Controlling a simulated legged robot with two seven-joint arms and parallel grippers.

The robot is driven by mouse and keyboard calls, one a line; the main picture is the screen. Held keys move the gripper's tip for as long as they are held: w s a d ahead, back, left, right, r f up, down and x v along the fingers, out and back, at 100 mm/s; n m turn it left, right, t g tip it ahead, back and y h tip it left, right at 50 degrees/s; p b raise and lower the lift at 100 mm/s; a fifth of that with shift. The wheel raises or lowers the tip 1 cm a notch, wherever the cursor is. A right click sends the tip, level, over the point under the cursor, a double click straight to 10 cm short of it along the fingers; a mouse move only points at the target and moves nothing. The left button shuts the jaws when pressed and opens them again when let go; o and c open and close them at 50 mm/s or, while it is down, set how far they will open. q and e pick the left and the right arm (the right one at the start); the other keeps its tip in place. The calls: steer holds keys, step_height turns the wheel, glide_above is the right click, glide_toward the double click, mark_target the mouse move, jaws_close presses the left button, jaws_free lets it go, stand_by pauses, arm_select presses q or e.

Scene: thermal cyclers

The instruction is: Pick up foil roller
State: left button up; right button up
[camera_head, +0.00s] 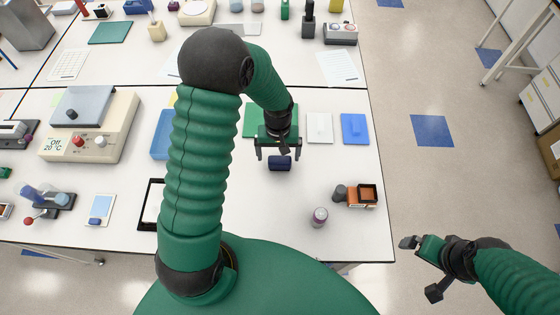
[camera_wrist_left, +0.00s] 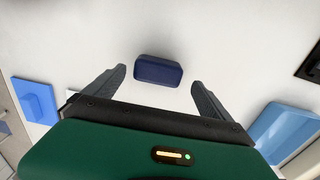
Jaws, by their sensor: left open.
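A small dark blue rounded block, which looks like the foil roller (camera_head: 280,164), lies on the white table. In the left wrist view the dark blue roller (camera_wrist_left: 158,70) lies just ahead of the fingertips, roughly centred between them and touching neither. My left gripper (camera_head: 278,156) is open and empty, pointing down just behind the roller in the head view. Its two fingers show apart in the left wrist view (camera_wrist_left: 158,78). My right gripper (camera_head: 419,268) is off the table's right side over the floor, its fingers apart and empty.
A green pad (camera_head: 255,118), a white pad (camera_head: 320,128) and a blue pad (camera_head: 355,128) lie beyond the roller. A grey-purple can (camera_head: 320,216) and an orange-black box (camera_head: 363,196) stand to its right. The table around the roller is clear.

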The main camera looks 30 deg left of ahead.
mark_target(280, 159)
arm_select(q)
steer(key=f, duration=0.2)
steer(key=f+p, duration=0.1)
steer(key=f, duration=0.1)
steer(key=shift+s+d, duration=0.15)
steer(key=shift+d, duration=0.2)
steer(key=shift+f, duration=0.1)
steer(key=shift+a, duration=0.1)
steer(key=c, duration=1.8)
steer(key=shift+o, duration=0.2)
steer(key=shift+r, duration=0.2)
